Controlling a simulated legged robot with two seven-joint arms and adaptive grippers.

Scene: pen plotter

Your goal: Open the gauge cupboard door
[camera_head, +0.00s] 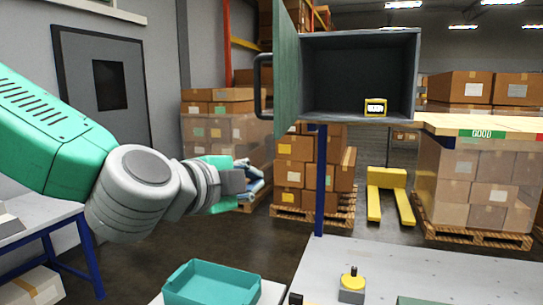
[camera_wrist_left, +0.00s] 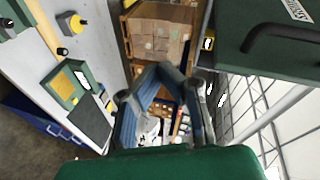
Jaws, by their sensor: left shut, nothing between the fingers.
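The gauge cupboard (camera_head: 355,70) is a dark grey box on a blue post in the head view. Its green door (camera_head: 288,65) stands swung open at the left side, seen nearly edge-on, with a black handle (camera_head: 262,88) on its outer face. A small yellow gauge (camera_head: 375,107) sits inside on the cupboard floor. The wrist view shows the green door (camera_wrist_left: 250,60) at the upper right with its black handle (camera_wrist_left: 280,38). My left gripper (camera_head: 257,181) is shut and empty, below the handle and apart from it; its fingers (camera_wrist_left: 160,72) show in the wrist view.
A teal tray (camera_head: 212,285) and a pale worktop (camera_head: 420,272) with a yellow-topped button box (camera_head: 351,287) lie below. Stacked cartons (camera_head: 295,160), a yellow pallet jack (camera_head: 389,195) and a wrapped pallet (camera_head: 470,185) stand behind. A wooden shelf (camera_head: 490,124) adjoins the cupboard's right.

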